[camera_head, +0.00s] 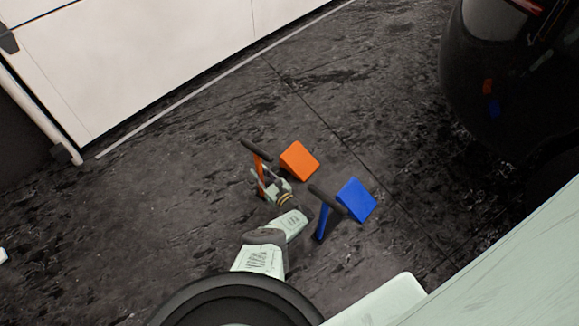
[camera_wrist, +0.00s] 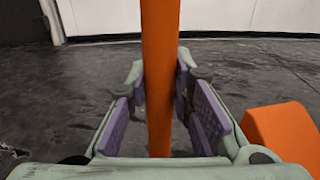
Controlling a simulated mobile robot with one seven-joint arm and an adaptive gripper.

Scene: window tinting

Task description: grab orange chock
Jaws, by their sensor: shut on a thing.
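The orange chock (camera_head: 299,160) is a wedge-shaped block on the dark floor. It also shows at the lower right in the wrist view (camera_wrist: 283,134), just right of my gripper and apart from the fingers. My gripper (camera_head: 263,181) is shut on the upright orange handle (camera_wrist: 160,60) of a T-shaped tool. The purple-padded fingers stand on both sides of this handle in the wrist view. The tool's dark crossbar (camera_head: 256,149) shows at its top in the head view. The handle's lower end is partly hidden by the gripper.
A blue chock (camera_head: 356,200) and a blue-handled T-shaped tool (camera_head: 323,215) with a dark crossbar are right of my gripper. A black glossy vehicle (camera_head: 510,70) is at the upper right. A white wall (camera_head: 150,60) runs along the upper left. Floor at left is clear.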

